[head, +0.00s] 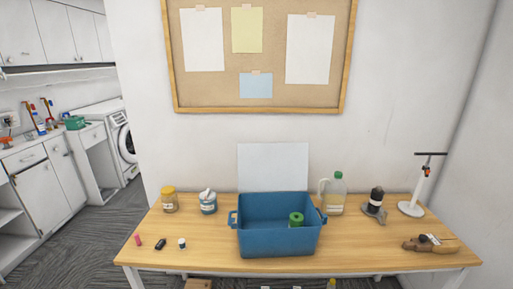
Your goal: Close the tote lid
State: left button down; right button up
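A blue tote (278,243) stands on the wooden table, near the middle of its length. Its pale lid (272,167) stands upright behind it, along the back edge, so the tote is open. A green cylindrical item (296,219) sits inside the tote toward the right. The tote has a blue handle at each side. Neither of my grippers shows in the head view.
On the table (205,255), a yellow-lidded jar (169,199) and a wipes tub (208,203) stand left of the tote. A jug (334,194), a dark bottle (376,198) and a white stand (412,206) are right. Small items lie front left; a brown object (430,245) lies front right.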

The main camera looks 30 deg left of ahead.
aim_at(267, 167)
jog(key=i+j+u, duration=0.15)
jog(key=i, duration=0.25)
jog(key=i+j+u, duration=0.2)
jog(key=i, duration=0.2)
jog(key=i+j+u, duration=0.15)
jog(key=i, duration=0.25)
